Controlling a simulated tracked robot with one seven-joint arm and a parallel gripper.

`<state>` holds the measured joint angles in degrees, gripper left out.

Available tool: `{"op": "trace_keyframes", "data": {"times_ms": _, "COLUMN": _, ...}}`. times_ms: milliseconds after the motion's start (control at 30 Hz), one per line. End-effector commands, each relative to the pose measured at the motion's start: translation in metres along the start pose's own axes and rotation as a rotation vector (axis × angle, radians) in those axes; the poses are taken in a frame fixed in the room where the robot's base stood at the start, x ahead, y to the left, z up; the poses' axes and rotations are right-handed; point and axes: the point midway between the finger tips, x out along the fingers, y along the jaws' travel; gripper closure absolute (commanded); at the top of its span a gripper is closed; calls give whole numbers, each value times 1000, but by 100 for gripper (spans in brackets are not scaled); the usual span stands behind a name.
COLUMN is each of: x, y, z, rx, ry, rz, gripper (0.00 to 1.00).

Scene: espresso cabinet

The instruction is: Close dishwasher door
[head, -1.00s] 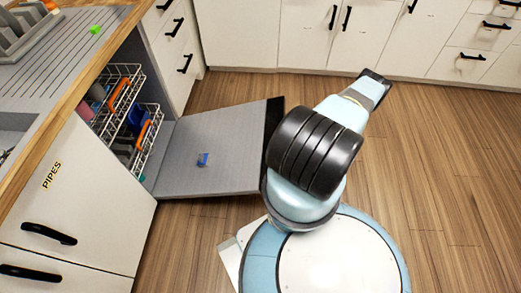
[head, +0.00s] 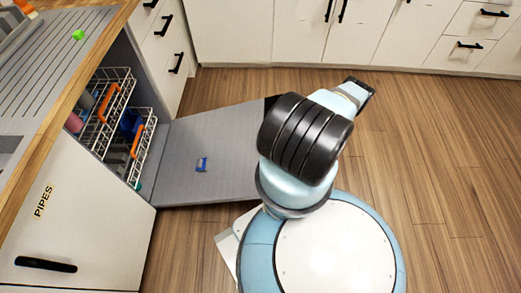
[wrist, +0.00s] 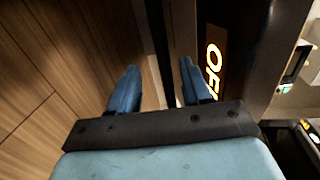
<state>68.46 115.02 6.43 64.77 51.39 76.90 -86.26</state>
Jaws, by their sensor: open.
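The dishwasher door (head: 215,137) is folded down open in the head view, its grey inner face up, with a small blue item (head: 201,164) on it. My arm covers the door's right end. In the wrist view my gripper (wrist: 160,88) has its two blue fingers apart with nothing between them. A dark panel with lit lettering (wrist: 213,65) stands at its right.
White cabinets (head: 330,35) with black handles line the back. A wooden-edged counter with a grey drainer (head: 50,55) and a "PIPES" cabinet front (head: 75,215) stand at the left. Wooden floor (head: 440,170) is clear at the right.

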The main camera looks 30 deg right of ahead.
Motion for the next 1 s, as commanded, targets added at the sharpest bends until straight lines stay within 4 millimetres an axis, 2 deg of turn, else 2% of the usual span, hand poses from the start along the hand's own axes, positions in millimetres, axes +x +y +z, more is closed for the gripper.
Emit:
{"op": "trace_keyframes", "data": {"times_ms": 600, "x": 95, "y": 1, "z": -1, "rx": 3, "ry": 14, "rz": 0, "gripper": 52}}
{"op": "trace_keyframes", "data": {"times_ms": 800, "x": 112, "y": 1, "z": -2, "rx": 2, "ry": 15, "rz": 0, "gripper": 52}}
{"op": "trace_keyframes", "data": {"times_ms": 1000, "x": 116, "y": 1, "z": -2, "rx": 2, "ry": 16, "rz": 0, "gripper": 52}}
